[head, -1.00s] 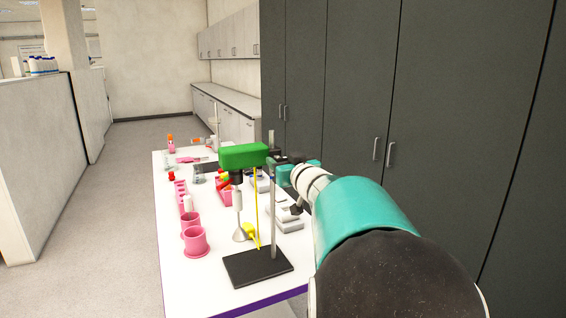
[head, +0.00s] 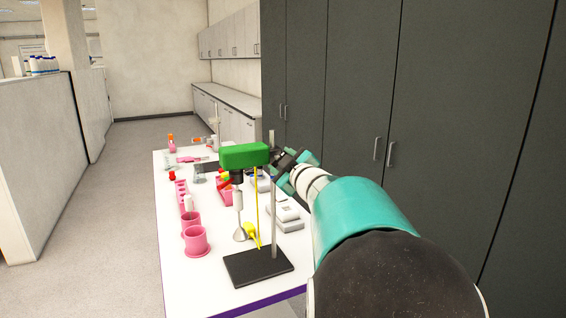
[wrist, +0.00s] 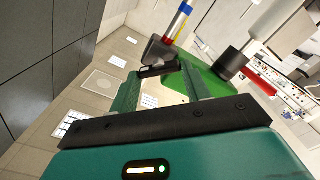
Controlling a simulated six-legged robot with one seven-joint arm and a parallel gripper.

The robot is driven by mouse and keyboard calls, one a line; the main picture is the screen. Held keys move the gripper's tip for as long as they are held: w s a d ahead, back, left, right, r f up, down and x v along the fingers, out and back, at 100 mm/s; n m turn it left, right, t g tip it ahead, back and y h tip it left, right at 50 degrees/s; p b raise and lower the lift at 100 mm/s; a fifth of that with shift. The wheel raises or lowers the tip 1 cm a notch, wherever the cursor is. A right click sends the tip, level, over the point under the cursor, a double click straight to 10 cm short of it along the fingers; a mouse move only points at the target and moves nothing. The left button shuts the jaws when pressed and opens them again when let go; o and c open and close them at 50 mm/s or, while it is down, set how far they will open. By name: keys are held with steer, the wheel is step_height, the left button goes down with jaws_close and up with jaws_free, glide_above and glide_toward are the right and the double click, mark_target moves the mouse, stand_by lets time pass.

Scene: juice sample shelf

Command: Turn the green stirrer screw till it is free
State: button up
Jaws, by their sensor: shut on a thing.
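The green stirrer (head: 245,155) is a green block high on a metal stand rod (head: 273,225) in the head view. A shaft with a flared foot (head: 239,215) hangs under it. The green housing also shows in the wrist view (wrist: 207,82), with a dark grey clamp (wrist: 167,50) beside it. My gripper (head: 279,161) is at the stirrer's right side, just behind the rod, and tilted. In the wrist view its two teal fingers (wrist: 158,73) reach to the clamp side and are shut on a small dark part, seemingly the stirrer screw. The screw itself is mostly hidden.
The stand's black base (head: 258,266) rests on the white table (head: 180,275) near its front edge. Pink cups (head: 196,242) stand to its left. A yellow rod (head: 258,205) hangs close by the stand rod. Tall dark cabinets (head: 350,100) line the right.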

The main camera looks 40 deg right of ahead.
steer(key=n, duration=0.4)
steer(key=shift+a+n, duration=0.1)
steer(key=shift+n, duration=0.2)
steer(key=n, duration=0.4)
steer(key=shift+n, duration=0.4)
steer(key=o, duration=1)
steer(key=shift+f, duration=0.1)
steer(key=v, duration=1.3)
steer(key=shift+s+a, duration=0.15)
steer(key=shift+s, duration=0.2)
